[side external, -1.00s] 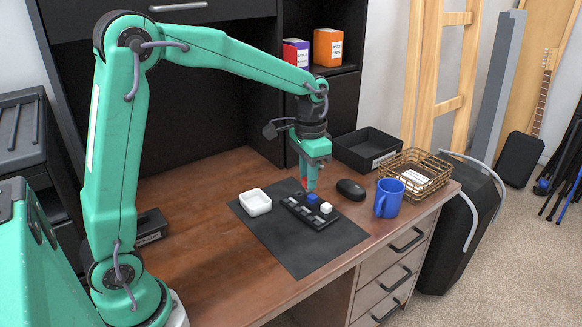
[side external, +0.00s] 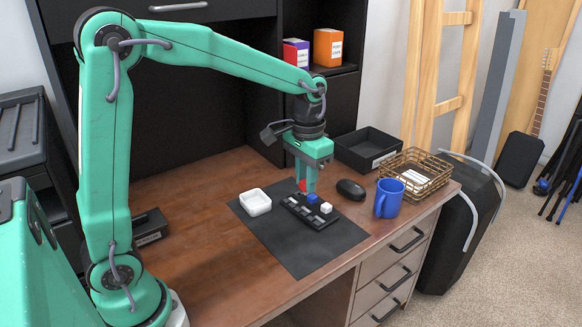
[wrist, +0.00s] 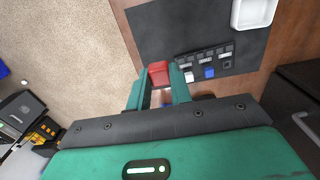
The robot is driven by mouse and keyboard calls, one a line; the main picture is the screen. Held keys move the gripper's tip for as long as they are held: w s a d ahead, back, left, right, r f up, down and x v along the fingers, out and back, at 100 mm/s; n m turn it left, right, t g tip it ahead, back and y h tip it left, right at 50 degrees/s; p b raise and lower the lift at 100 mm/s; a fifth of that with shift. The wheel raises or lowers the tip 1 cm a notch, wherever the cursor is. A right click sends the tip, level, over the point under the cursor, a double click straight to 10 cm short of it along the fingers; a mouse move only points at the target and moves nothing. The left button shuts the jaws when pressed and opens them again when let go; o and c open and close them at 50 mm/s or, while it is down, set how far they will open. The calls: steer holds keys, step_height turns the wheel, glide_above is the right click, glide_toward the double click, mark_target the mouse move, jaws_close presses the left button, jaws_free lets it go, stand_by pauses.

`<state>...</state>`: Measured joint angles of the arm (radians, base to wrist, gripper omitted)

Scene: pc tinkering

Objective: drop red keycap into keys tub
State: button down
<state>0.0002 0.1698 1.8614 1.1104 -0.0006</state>
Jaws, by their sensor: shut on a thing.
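The red keycap (side external: 302,185) is between the fingertips of my gripper (side external: 306,187), above the black key holder (side external: 297,209) in the side view. In the wrist view the red keycap (wrist: 159,72) shows at the ends of the two green fingers, and my gripper (wrist: 158,82) is shut on it. The small white tub (side external: 255,203) stands left of my gripper on the dark mat; its interior looks empty. In the wrist view the tub (wrist: 253,14) is cut off at the top right. Part of the keycap is hidden by a finger in the side view.
The key holder carries a blue keycap (side external: 312,199) and a white keycap (side external: 326,208). A black mouse (side external: 350,190), blue mug (side external: 389,198), wire basket (side external: 415,173) and black tray (side external: 366,150) stand to the right. The dark mat (side external: 300,255) is clear in front.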

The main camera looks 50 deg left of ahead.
steer(key=shift+w+a+f, duration=0.15)
steer(key=shift+a+f, duration=0.05)
steer(key=shift+a, duration=0.4)
steer(key=a+f+n, duration=0.2)
steer(key=a+f, duration=0.1)
steer(key=a, duration=0.7)
steer(key=s+a+f+n, duration=0.1)
steer(key=a+f+n, duration=0.1)
steer(key=a, duration=0.8)
steer(key=shift+s+a+f, duration=0.15)
steer(key=shift+a+f, duration=0.15)
steer(key=shift+f, duration=0.55)
steer(key=shift+f, duration=0.15)
steer(key=shift+f, duration=3.15)
